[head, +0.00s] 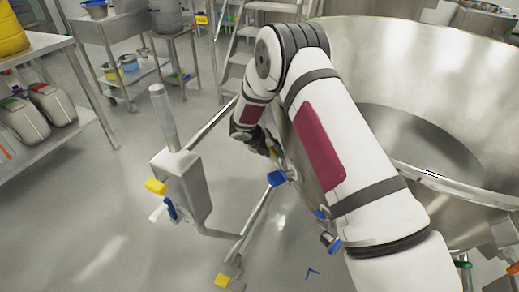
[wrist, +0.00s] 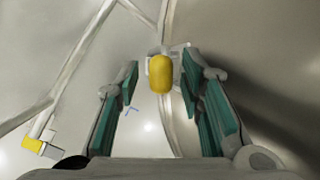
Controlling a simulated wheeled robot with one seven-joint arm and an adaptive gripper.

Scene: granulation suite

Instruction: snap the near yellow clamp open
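A yellow clamp handle (wrist: 160,74) on a pale metal bracket stands ahead of my gripper (wrist: 161,80) in the wrist view. It sits between the two teal-padded fingertips, with a gap on both sides. My gripper is open and holds nothing. In the head view my gripper (head: 262,144) is beside the large steel bowl, mostly hidden by my arm. A small bit of yellow (head: 273,152) shows next to it; the rest of that clamp is hidden. Whether the clamp is latched cannot be told.
A blue handle (head: 277,178) is close below my gripper. The large steel bowl (head: 470,90) fills the right. A steel box with a post (head: 183,185) carries yellow and blue handles at left. Another yellow piece (head: 222,280) is low on the frame. Open floor lies left.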

